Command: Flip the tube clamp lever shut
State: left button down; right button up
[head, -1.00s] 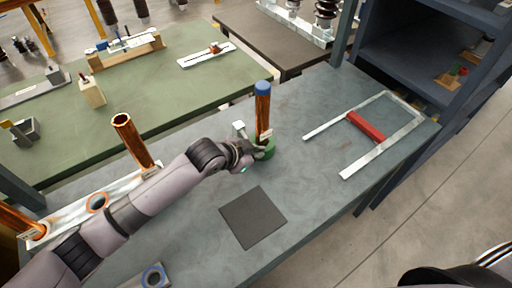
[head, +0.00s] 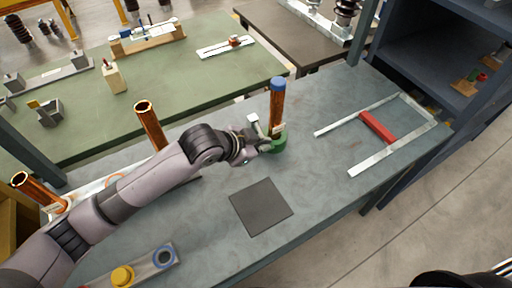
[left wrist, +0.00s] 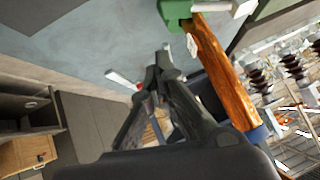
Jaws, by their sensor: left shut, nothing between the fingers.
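A copper tube (head: 277,105) with a blue cap (head: 278,84) stands upright in a green clamp base (head: 279,144). The pale lever (head: 253,119) sticks up and out on the tube's left side. In the left wrist view the green clamp (left wrist: 174,10), the tube (left wrist: 225,65) and the pale lever end (left wrist: 238,8) show near the top. My left gripper (head: 262,147) is shut and empty, just left of the clamp and below the lever. Its fingertips (left wrist: 160,62) show apart from the tube in the wrist view.
A dark square mat (head: 261,207) lies in front of the clamp. A metal frame with a red bar (head: 377,127) lies to the right. Two more copper tubes (head: 150,125) stand at the left behind my arm.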

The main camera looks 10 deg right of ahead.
pick_arm(q)
jog(key=v, duration=0.3)
jog(key=shift+s+r, duration=0.2)
jog(key=shift+s, duration=0.15)
jog(key=shift+s, duration=0.15)
